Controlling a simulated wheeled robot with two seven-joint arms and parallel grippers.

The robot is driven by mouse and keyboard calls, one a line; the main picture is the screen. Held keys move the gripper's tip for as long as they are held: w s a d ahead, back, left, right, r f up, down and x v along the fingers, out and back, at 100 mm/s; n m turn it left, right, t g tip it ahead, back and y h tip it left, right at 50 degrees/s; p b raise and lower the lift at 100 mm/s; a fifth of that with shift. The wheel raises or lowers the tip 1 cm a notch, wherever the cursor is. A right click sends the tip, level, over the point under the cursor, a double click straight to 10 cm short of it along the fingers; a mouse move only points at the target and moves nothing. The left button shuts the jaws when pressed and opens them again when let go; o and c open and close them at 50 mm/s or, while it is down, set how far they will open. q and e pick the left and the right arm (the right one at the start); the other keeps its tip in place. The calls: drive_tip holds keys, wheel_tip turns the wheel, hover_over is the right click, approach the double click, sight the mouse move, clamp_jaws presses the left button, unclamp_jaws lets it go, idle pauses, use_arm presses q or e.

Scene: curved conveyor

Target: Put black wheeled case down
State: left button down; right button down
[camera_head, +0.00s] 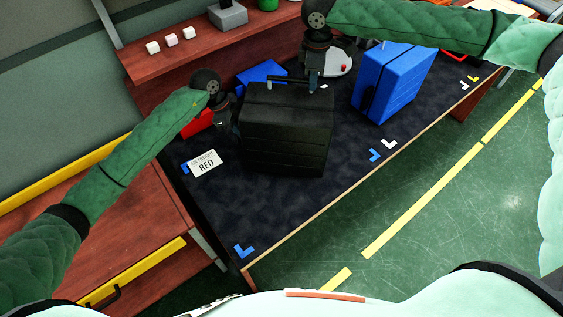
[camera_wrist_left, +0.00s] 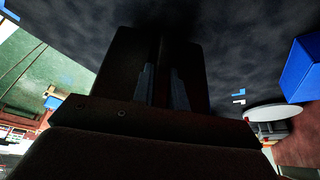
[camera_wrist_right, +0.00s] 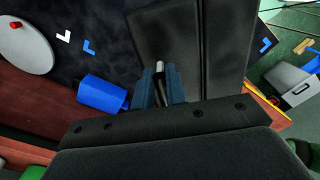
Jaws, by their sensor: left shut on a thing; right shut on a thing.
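The black wheeled case (camera_head: 286,130) is upright in the head view, over the dark carpeted conveyor surface; whether its base touches the surface is hard to tell. Its telescopic handle (camera_head: 285,80) shows at the top. My right gripper (camera_head: 314,84) comes from above and is shut on the handle side of the case; the right wrist view shows its fingers (camera_wrist_right: 158,92) closed around a thin bar. My left gripper (camera_head: 232,122) is at the case's left side; in the left wrist view its fingers (camera_wrist_left: 162,85) are shut on a dark part of the case. That view is dark.
A blue suitcase (camera_head: 392,82) stands to the right. A card reading RED (camera_head: 205,163) lies left of the case. Blue and white corner marks (camera_head: 376,155) are on the dark surface, which is clear in front. A white disc (camera_head: 337,63) with a red button is behind.

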use_arm(q)
drive_tip(key=shift+s+f+b, duration=0.1)
drive_tip(key=shift+f+b, duration=0.45)
use_arm(e)
drive_tip(key=shift+s+f, duration=0.1)
drive_tip(key=shift+f, duration=0.45)
use_arm(q)
drive_tip(key=shift+f+b, duration=0.65)
drive_tip(key=shift+f, duration=0.05)
use_arm(e)
drive_tip(key=shift+f, duration=0.7)
use_arm(q)
drive_tip(key=c, duration=1.4)
unclamp_jaws()
use_arm(e)
drive_tip(key=c, duration=1.4)
unclamp_jaws()
drive_tip(key=shift+c, duration=0.2)
use_arm(q)
drive_tip(key=shift+r, duration=0.15)
use_arm(e)
drive_tip(key=shift+r, duration=0.5)
use_arm(q)
drive_tip(key=v, duration=1.1)
drive_tip(key=shift+a+r, duration=0.25)
drive_tip(key=shift+r, duration=0.05)
use_arm(e)
wheel_tip(320, 180, up, 11)
drive_tip(key=shift+r, duration=0.1)
